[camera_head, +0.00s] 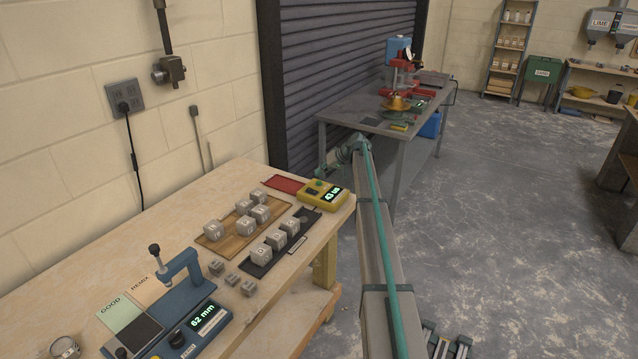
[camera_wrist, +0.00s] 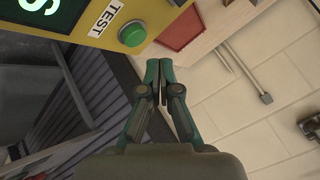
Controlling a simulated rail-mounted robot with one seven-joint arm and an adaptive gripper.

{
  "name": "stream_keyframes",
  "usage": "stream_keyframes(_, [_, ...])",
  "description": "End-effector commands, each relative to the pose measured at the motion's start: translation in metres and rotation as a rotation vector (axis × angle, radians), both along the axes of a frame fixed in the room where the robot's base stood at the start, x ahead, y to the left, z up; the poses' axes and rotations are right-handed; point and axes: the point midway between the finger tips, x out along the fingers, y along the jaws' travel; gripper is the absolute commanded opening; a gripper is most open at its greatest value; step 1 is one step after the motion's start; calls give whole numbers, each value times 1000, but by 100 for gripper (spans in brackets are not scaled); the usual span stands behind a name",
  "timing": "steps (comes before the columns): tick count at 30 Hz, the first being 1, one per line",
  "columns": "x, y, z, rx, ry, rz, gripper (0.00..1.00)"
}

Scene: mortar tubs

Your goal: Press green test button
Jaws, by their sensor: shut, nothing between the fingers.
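In the wrist view, the round green button (camera_wrist: 132,33) sits on the yellow panel beside a white TEST label (camera_wrist: 104,20). My gripper (camera_wrist: 159,69) is shut and empty, its fingertips just below and right of the button in the picture, apart from it. In the head view, my gripper (camera_head: 322,172) is just behind the tester, at the bench's far end.
Grey cubes stand on a wooden board (camera_head: 213,243) and a black strip (camera_head: 254,268) near the tester. A red mat (camera_head: 286,184) lies left of it. A blue press (camera_head: 185,275) stands nearer. A metal table (camera_head: 355,110) is beyond my arm.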

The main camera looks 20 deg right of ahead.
Motion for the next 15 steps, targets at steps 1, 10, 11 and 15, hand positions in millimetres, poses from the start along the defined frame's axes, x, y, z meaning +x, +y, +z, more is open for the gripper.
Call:
stream_keyframes(1, [0,0,6,0,-1,0,0])
stream_keyframes(10, [0,0,32,0,-1,0,0])
stream_keyframes(11, [0,0,34,0,-1,0,0])
stream_keyframes(15, [0,0,37,-1,0,1,0])
